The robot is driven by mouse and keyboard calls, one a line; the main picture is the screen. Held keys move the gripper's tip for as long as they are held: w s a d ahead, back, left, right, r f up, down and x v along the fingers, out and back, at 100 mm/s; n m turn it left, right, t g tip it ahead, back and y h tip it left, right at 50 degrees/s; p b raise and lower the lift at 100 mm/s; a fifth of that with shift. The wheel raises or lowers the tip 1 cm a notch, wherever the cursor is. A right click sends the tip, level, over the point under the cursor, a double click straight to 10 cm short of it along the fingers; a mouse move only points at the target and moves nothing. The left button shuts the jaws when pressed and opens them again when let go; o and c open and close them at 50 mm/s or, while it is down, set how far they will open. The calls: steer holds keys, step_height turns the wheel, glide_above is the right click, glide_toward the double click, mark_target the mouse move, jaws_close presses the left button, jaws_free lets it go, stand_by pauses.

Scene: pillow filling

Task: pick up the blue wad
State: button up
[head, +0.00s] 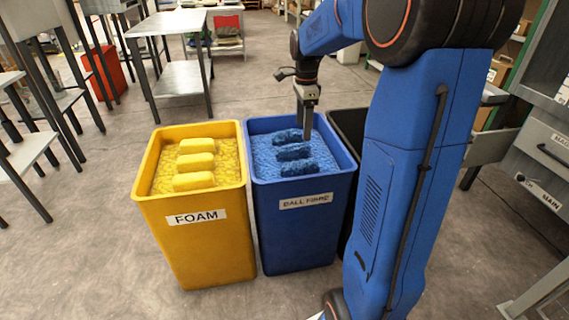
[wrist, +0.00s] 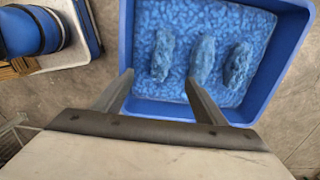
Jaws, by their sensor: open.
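Three blue wads lie side by side on the blue fill of the blue bin (head: 300,202). In the head view they are the far wad (head: 288,135), the middle wad (head: 294,152) and the near wad (head: 299,168). My gripper (head: 304,131) points down over the bin, by the right end of the far wad. In the wrist view my gripper (wrist: 159,79) is open and empty. There the left wad (wrist: 162,55) shows between the fingertips, with the middle wad (wrist: 203,58) and right wad (wrist: 238,66) to the right. I cannot tell the fingertips' exact height.
A yellow bin (head: 203,230) labelled FOAM, with three yellow blocks, stands left of the blue bin. A black bin (head: 345,122) stands to its right, partly hidden by my arm. The blue bin's walls surround the wads. Metal tables (head: 170,25) stand behind; floor is clear between.

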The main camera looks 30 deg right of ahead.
steer(key=f, duration=1.7)
steer(key=shift+w+f, duration=0.3)
steer(key=shift+w, duration=0.05)
steer(key=c, duration=1.2)
